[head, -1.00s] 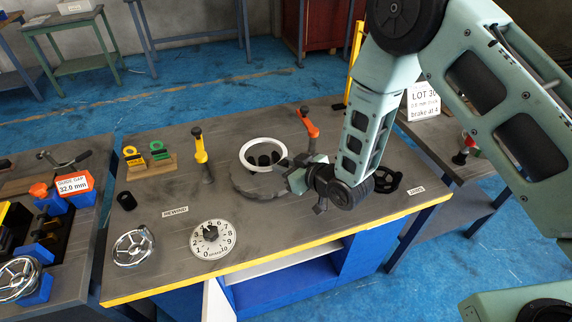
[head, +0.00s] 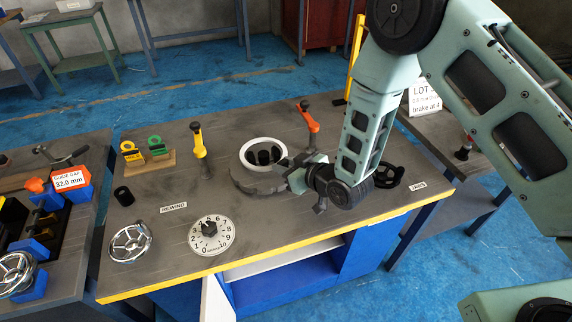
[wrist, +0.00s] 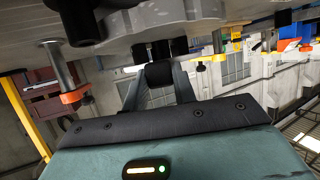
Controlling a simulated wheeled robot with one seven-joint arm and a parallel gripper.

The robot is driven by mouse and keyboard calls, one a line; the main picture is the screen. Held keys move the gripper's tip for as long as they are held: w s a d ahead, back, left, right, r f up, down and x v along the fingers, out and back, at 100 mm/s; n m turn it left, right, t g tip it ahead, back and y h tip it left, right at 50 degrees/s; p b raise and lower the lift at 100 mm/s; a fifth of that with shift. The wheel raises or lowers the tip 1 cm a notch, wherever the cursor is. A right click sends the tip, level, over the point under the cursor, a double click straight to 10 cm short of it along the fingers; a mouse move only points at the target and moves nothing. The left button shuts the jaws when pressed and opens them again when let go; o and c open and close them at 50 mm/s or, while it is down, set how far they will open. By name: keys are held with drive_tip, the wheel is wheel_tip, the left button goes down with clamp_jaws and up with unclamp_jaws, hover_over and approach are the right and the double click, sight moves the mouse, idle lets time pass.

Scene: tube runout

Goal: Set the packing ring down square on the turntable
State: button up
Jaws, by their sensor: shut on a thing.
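I cannot tell whether the two touch or how level the ring is. In the wrist view my gripper (wrist: 160,78) has a dark piece between its fingers, and a pale, wavy-edged shape (wrist: 165,22) fills the top.
An orange-topped post (head: 308,122) stands behind the fitting and a yellow-topped post (head: 199,145) to its left. A numbered dial (head: 222,241) and a handwheel (head: 131,243) are at the front left. A black handwheel (head: 389,176) is right of my gripper. The front centre is bare.

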drive_tip(key=shift+f+b, duration=1.15)
drive_tip(key=shift+f, duration=0.35)
drive_tip(key=o, duration=1.1)
drive_tip(key=shift+c, duration=0.2)
drive_tip(key=p+v, duration=0.5)
drive_tip(key=v, duration=1.2)
drive_tip(key=shift+s+r, duration=0.2)
